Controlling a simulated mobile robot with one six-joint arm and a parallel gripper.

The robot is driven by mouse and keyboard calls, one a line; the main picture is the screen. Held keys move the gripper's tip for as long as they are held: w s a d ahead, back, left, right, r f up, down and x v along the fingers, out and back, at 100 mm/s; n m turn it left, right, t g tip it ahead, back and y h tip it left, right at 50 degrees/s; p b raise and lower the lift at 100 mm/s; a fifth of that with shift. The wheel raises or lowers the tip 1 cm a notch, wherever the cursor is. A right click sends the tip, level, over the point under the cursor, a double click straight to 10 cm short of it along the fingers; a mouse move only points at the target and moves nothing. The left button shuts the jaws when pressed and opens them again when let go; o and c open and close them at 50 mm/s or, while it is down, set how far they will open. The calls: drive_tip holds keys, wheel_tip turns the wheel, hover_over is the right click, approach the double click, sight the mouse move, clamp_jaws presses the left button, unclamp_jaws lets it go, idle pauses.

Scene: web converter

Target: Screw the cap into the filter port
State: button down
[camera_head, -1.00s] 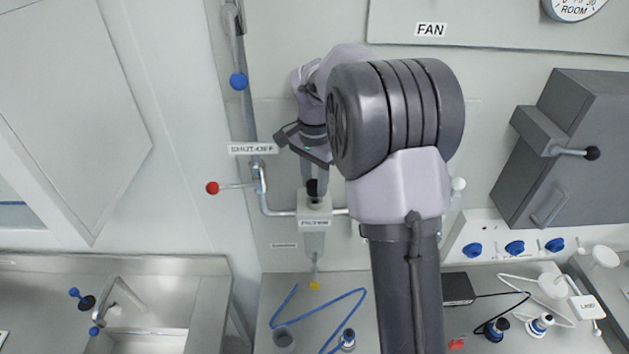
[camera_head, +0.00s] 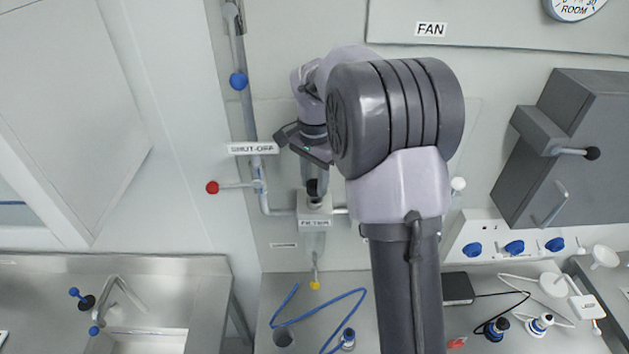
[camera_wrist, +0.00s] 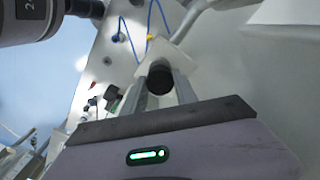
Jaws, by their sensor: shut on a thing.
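The black cap (camera_head: 313,187) stands at the top of the white filter housing (camera_head: 314,206), which carries a FILTER label. In the wrist view the cap (camera_wrist: 160,80) is a dark round piece between my two fingers, with the pale filter block (camera_wrist: 168,52) just beyond it. My gripper (camera_wrist: 161,88) is shut on the cap, and it shows from above the filter in the head view (camera_head: 315,180). The cap sits at the port or right over it. The port opening and any thread are hidden, so I cannot tell how far the cap is in.
A red-knobbed shut-off lever (camera_head: 212,187) and pipe stand left of the filter. A yellow knob (camera_head: 315,286) hangs below it. Blue tubing (camera_head: 320,310) lies on the bench. A grey cabinet (camera_head: 570,150) is at right, and a sink (camera_head: 145,340) at lower left.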

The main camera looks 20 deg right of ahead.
drive_tip(key=shift+f+b, duration=0.95)
drive_tip(key=shift+f, duration=0.25)
drive_tip(key=c, duration=1.1)
unclamp_jaws()
drive_tip(key=shift+o, duration=0.2)
drive_tip(key=shift+r+n+p, duration=0.2)
drive_tip(key=shift+n+p, duration=0.65)
drive_tip(key=shift+n, duration=0.35)
drive_tip(key=shift+f+n, duration=0.2)
drive_tip(key=shift+n, duration=0.6)
